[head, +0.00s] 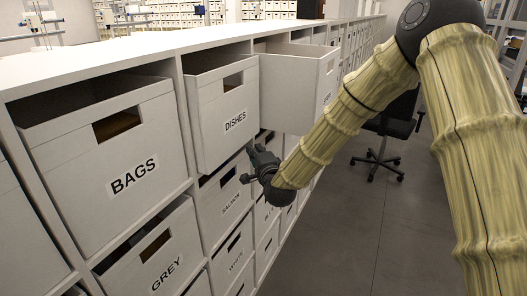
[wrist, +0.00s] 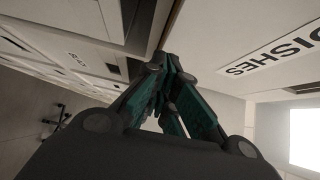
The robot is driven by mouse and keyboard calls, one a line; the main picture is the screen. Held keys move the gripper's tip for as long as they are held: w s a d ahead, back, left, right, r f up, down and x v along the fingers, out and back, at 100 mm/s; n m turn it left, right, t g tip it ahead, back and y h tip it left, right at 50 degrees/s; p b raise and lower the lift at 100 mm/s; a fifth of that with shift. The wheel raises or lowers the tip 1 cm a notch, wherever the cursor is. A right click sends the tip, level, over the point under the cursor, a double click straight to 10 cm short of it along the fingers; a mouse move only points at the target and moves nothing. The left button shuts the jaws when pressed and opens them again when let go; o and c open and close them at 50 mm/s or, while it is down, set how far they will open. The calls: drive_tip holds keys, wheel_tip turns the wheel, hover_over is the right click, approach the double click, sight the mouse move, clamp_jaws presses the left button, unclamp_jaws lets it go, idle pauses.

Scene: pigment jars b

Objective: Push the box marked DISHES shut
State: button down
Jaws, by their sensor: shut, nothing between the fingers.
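The white box marked DISHES (head: 222,118) sticks out of the shelf unit in the head view, with its open top showing and its front standing forward of the shelf face. Its label also shows in the wrist view (wrist: 270,52), tilted at the upper right. My gripper (head: 250,165) is at the lower right of this box's front, near its bottom edge. In the wrist view the fingers (wrist: 162,62) are closed together and empty, close to the box's lower edge. I cannot tell whether they touch it.
The BAGS box (head: 108,165) is left of it. Another pulled-out box (head: 292,88) stands just beyond it on the right. Boxes marked GREY (head: 155,255) and SALMON (head: 226,195) are below. A black chair (head: 385,135) stands in the aisle, whose near grey floor (head: 345,230) is clear.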

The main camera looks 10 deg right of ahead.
sight(243, 145)
drive_tip(key=shift+w+a, duration=0.45)
drive_tip(key=shift+a, duration=0.15)
drive_tip(key=shift+w+a+b, duration=0.7)
drive_tip(key=shift+w+a, duration=0.05)
drive_tip(key=shift+a, duration=0.35)
drive_tip(key=shift+d, duration=0.1)
